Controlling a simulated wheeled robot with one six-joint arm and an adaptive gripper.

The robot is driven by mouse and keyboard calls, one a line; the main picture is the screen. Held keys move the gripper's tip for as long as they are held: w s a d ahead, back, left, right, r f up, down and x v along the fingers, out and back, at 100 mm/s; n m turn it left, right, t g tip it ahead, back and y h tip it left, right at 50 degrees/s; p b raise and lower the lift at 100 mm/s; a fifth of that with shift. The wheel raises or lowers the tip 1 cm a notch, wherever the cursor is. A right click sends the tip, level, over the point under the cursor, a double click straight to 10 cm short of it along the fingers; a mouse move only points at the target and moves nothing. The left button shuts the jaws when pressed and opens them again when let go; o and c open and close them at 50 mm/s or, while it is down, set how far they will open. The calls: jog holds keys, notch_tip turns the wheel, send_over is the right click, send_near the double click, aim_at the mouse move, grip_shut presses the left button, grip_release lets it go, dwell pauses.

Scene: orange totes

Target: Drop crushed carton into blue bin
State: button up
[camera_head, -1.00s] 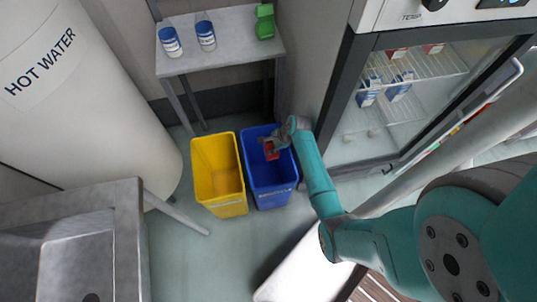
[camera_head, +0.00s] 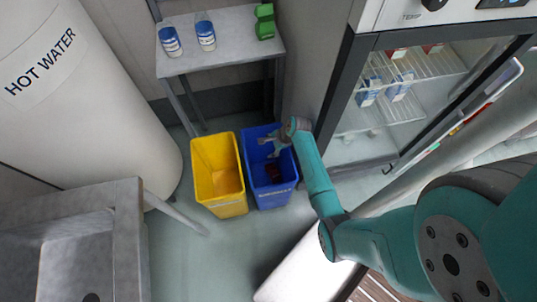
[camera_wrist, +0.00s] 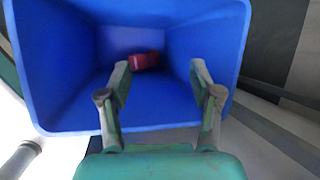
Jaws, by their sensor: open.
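The blue bin (camera_head: 271,196) stands on the floor to the right of the yellow bin, and its inside fills much of the wrist view (camera_wrist: 60,110). The crushed carton, dark red, lies down inside the blue bin (camera_head: 273,176); in the wrist view it shows deep in the bin as a red block (camera_wrist: 144,61). My gripper (camera_head: 267,147) is over the blue bin's opening. In the wrist view its two fingers (camera_wrist: 160,75) are spread apart with nothing between them, and the carton is below, clear of both.
A yellow bin (camera_head: 228,207) stands right beside the blue bin on its left. A glass-door fridge (camera_head: 345,100) is to the right, a hot water tank (camera_head: 120,120) and a sink (camera_head: 120,220) to the left.

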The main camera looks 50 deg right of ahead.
notch_tip(320, 180, up, 10)
jog(key=shift+f, duration=0.2)
dwell(0.6)
